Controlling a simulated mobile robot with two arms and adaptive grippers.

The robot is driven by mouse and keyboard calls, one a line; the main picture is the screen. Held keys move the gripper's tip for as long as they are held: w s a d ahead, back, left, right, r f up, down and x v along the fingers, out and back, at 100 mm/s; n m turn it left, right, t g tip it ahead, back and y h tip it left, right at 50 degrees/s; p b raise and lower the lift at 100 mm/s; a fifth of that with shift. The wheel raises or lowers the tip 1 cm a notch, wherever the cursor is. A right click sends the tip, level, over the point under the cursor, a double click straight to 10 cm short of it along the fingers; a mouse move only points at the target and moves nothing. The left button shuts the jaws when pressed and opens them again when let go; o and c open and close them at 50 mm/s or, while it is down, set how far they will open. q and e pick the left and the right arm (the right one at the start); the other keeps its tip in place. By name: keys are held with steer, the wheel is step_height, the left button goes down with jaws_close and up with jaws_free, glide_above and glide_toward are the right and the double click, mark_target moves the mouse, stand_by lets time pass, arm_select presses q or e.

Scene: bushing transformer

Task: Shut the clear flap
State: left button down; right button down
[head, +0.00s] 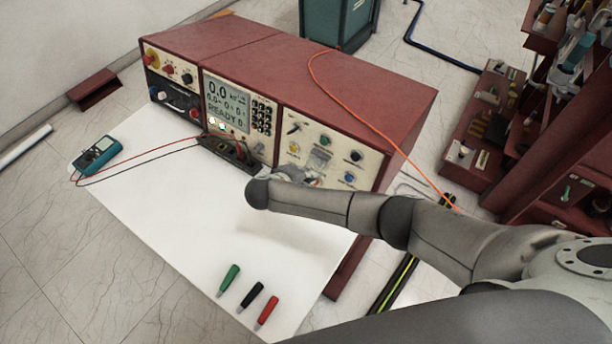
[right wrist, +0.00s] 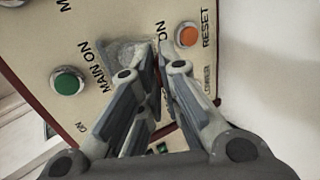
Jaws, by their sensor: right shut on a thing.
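The clear flap (head: 320,157) is a small, greyish, see-through piece on the right-hand panel of the red cabinet (head: 345,85). In the right wrist view the flap (right wrist: 124,50) shows beside the words MAIN ON, left of the fingertips and partly hidden by them. My right gripper (right wrist: 158,58) is shut on the clear flap, close to the panel face. In the head view my right gripper (head: 308,177) is mostly hidden behind my arm, just below the flap. The flap's exact angle is hard to tell. My left gripper is not in view.
A green button (right wrist: 67,82) and an orange reset button (right wrist: 187,35) flank the fingers. An orange cable (head: 350,95) crosses the cabinet top. A blue meter (head: 96,155) and green, black and red probes (head: 250,297) lie on the white surface (head: 190,225), whose middle is clear.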

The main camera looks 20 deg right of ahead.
steer(key=f+t+h+b, duration=0.1)
steer(key=h+b, duration=0.1)
steer(key=b, duration=0.2)
steer(key=w+d+f+t+h+b, duration=0.1)
steer(key=t+h+b, duration=0.1)
steer(key=b, duration=0.2)
steer(key=f+t+h+b, duration=0.2)
steer(key=b, duration=0.2)
steer(key=shift+w+d+b, duration=0.25)
steer(key=shift+d+b, duration=0.15)
steer(key=shift+r, duration=0.1)
steer(key=c, duration=1.6)
jaws_free()
steer(key=shift+d, duration=0.1)
steer(key=v, duration=1.2)
steer(key=shift+w, duration=0.1)
